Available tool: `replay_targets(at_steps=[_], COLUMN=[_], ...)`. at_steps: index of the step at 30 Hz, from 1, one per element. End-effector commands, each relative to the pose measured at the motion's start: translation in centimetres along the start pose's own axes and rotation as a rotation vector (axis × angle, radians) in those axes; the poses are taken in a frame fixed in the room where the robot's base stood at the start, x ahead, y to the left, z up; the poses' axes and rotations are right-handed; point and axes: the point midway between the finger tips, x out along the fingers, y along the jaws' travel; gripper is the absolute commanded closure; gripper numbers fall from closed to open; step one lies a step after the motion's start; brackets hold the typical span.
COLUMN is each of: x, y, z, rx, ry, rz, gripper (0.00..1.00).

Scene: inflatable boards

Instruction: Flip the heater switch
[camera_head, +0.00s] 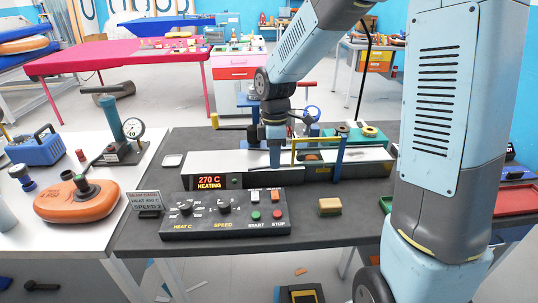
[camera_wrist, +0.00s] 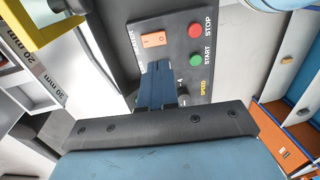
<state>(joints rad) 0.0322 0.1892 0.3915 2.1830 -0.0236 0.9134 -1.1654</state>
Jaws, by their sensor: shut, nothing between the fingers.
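The control panel (camera_head: 235,221) lies on the dark bench. Two rocker switches sit along its upper edge: a pale one (camera_head: 254,196) and an orange-red one (camera_head: 275,195). My gripper (camera_head: 275,163) is shut and empty, pointing down above the panel's back edge. In the wrist view its fingertips (camera_wrist: 160,66) lie just beside the orange switch and hide the pale switch's area. Contact cannot be told. The display (camera_head: 209,183) reads 270 C, HEATING.
The panel also bears a green START button (camera_head: 255,216), a red STOP button (camera_head: 278,215) and knobs for heat and speed. A small card (camera_head: 146,201) stands at the left. A yellow frame (camera_wrist: 45,22) rises close by.

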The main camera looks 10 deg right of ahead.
Motion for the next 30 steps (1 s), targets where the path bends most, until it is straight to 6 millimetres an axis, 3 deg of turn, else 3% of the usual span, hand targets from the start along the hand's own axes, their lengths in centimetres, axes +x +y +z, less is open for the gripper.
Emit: replay_targets(at_steps=[9, 15, 21, 30], x=[5.7, 8.4, 9.8, 9.9], y=[-0.1, 0.0, 0.0, 0.0], z=[0.1, 0.1, 0.1, 0.1], rx=[0.002, 0.002, 0.003, 0.004], ry=[-0.001, 0.0, 0.0, 0.0], rz=[-0.003, -0.002, 0.0, 0.001], gripper=[1.0, 1.0, 1.0, 1.0])
